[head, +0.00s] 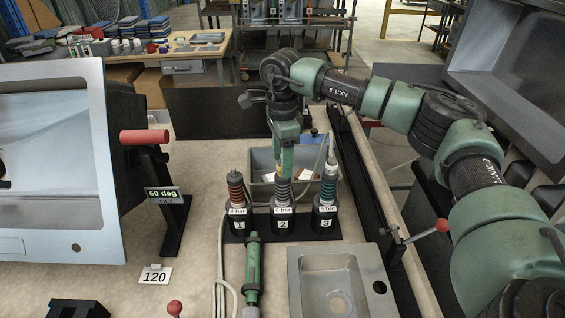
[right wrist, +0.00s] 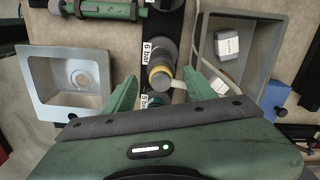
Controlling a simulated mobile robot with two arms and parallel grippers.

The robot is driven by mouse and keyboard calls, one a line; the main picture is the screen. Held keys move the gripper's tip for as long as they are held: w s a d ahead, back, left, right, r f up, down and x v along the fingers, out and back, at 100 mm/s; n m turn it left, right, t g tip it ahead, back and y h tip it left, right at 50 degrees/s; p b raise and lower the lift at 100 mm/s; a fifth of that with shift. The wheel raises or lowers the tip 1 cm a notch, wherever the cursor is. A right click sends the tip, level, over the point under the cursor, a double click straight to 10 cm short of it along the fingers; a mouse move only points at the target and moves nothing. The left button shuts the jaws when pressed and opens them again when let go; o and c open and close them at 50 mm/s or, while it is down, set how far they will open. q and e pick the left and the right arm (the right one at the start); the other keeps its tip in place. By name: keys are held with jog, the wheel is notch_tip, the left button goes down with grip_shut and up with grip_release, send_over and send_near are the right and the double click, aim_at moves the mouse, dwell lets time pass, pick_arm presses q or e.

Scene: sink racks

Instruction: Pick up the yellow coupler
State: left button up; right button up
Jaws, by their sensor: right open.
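The yellow coupler (right wrist: 160,76) shows in the right wrist view as a yellow ring on a dark, round upright post beside the "6 bar" label. In the head view that post is the middle one, station 2 (head: 283,222), and my right gripper (head: 286,168) is above it, hiding the coupler. My right gripper (right wrist: 162,82) is open, pointing down, with one green finger on each side of the coupler. I cannot tell whether either finger touches it. My left gripper is not in view.
Station 1 (head: 237,222) with reddish rings and station 3 (head: 325,220) stand close on either side. A grey bin (head: 262,162) lies behind, a metal sink (head: 305,262) in front right. A green tool (head: 253,268) and pale hose (head: 221,255) are in front.

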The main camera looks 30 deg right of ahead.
notch_tip(320, 180, down, 2)
jog(key=shift+w+f, duration=0.1)
grip_shut()
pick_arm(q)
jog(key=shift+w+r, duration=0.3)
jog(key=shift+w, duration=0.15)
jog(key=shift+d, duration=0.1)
